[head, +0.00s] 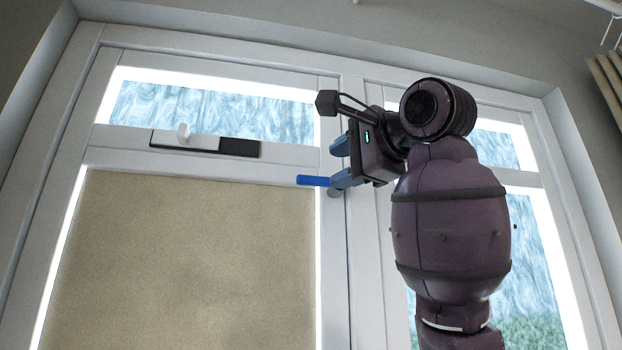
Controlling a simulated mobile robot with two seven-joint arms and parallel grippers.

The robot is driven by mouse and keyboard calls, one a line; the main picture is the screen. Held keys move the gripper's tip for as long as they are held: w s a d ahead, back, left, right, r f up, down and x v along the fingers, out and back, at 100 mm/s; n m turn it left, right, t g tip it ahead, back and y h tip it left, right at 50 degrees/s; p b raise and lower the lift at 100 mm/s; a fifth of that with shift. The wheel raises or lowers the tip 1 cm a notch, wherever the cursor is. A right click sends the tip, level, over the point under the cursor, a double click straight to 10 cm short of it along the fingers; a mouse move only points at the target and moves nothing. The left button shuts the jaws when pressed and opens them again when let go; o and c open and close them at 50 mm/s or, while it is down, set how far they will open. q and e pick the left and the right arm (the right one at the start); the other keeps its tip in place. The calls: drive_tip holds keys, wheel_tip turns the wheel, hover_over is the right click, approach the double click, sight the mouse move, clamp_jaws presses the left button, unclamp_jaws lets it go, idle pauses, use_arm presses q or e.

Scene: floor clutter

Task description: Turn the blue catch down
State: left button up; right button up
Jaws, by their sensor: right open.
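The blue catch (313,181) is a short bar at the edge of the left window sash, near the middle post. It lies about level and points left. Its right end is hidden behind the lower finger of my right gripper (336,162). A grey round mount shows just below that finger. My right gripper comes in from the right with its two blue fingers apart, one above the other. The lower finger overlaps the catch in the picture; I cannot tell whether they touch. Nothing shows between the fingers. My left gripper is not in view.
A white and black slide latch (200,143) sits on the crossbar at upper left. A beige panel (190,260) fills the lower left sash. The white window frame (363,240) surrounds the panes. A slatted blind (608,88) hangs at the right edge.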

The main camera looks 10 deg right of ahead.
sight(313, 180)
drive_tip(key=p+x, duration=0.2)
drive_tip(key=x, duration=0.6)
drive_tip(key=shift+w+a, duration=0.2)
drive_tip(key=shift+w, duration=0.1)
clamp_jaws()
